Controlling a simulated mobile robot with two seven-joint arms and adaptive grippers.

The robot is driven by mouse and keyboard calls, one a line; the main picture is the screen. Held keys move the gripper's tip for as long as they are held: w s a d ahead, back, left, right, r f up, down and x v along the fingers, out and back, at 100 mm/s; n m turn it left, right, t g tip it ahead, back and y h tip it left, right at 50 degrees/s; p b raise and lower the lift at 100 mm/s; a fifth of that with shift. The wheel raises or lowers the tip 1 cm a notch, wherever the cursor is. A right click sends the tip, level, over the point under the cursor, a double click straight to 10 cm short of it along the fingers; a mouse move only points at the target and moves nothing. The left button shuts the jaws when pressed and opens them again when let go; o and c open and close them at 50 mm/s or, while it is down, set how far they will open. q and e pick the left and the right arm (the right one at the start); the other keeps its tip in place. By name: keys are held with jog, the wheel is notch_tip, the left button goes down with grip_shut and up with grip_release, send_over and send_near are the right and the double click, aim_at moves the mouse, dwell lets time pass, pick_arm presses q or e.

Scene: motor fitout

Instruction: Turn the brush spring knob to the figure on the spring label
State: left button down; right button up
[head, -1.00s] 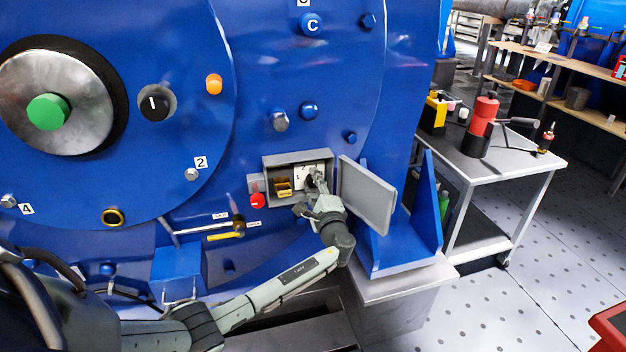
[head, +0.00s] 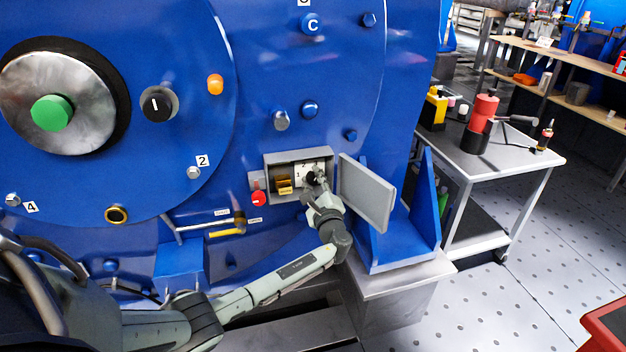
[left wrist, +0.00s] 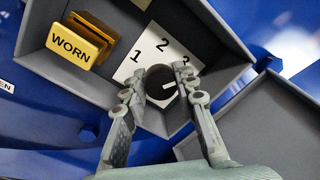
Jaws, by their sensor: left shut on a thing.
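The brush spring knob (left wrist: 161,84) is a dark round knob with a white pointer line, on a white dial plate (left wrist: 147,50) marked 1, 2 and 3. In the left wrist view the pointer line lies toward the right, near the 3. My left gripper (left wrist: 158,82) is shut on the knob, one finger on each side. In the head view my left gripper (head: 316,180) reaches into the open grey box (head: 297,157) and hides most of the knob. I cannot make out a spring label. My right gripper is not in view.
A brass block marked WORN (left wrist: 79,41) sits in the box left of the dial. The box's grey door (head: 367,193) stands open at the right, close to my left wrist. A red button (head: 259,199) is at the lower left of the box.

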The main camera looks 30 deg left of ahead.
pick_arm(q)
jog(key=shift+r, duration=0.1)
jog(key=c, duration=1.5)
grip_release()
jog(key=shift+o, duration=0.2)
jog(key=v, duration=1.2)
